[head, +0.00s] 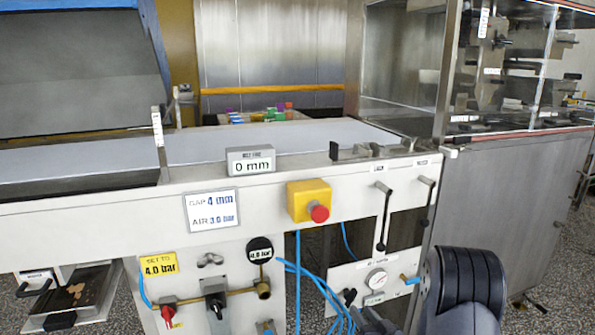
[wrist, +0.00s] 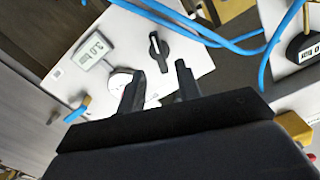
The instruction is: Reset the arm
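My gripper (wrist: 158,82) shows in the wrist view with its two black fingers apart and nothing between them. The fingers point at a white panel (wrist: 185,45) with a round gauge (wrist: 117,82), partly hidden by the left finger, and a black knob (wrist: 158,50). I cannot tell whether the fingertips touch the panel. In the head view, my dark arm (head: 465,285) stands at the lower right, in front of the machine; the gripper itself cannot be made out there.
Blue hoses (head: 310,280) hang below the machine front, and also cross the wrist view (wrist: 190,25). A red emergency button (head: 319,213) sits on a yellow box. Two black-handled levers (head: 384,220) (head: 427,205) stick out near my arm. A steel cabinet (head: 500,220) stands to the right.

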